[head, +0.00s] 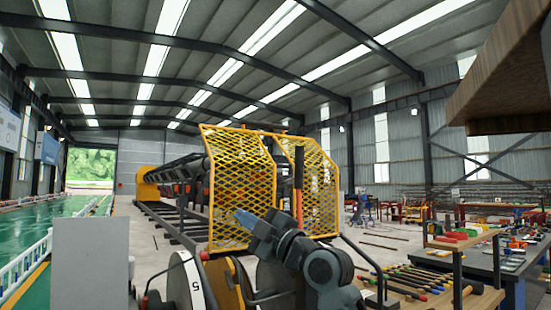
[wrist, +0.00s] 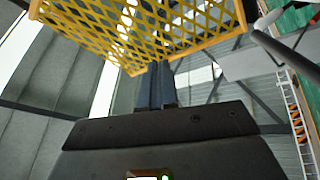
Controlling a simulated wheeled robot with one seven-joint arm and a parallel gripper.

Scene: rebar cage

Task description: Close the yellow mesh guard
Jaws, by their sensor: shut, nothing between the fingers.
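The yellow mesh guard (head: 238,180) stands in the middle of the head view. It has two framed mesh panels, one facing me and one at the right (head: 322,195) set at an angle to it. In the wrist view the yellow mesh (wrist: 140,28) fills the top, beyond the fingertips. My gripper (head: 240,215) is in front of the lower part of the mesh, pointing up and left. In the wrist view its fingers (wrist: 162,85) are together with nothing between them. I cannot tell whether the fingertips touch the mesh.
A grey box (head: 90,265) and wire reels (head: 185,285) are low in front. A tool bench (head: 425,290) with several hand tools stands at the right, with shelving beside it. A brown overhanging edge (head: 500,75) is at the upper right.

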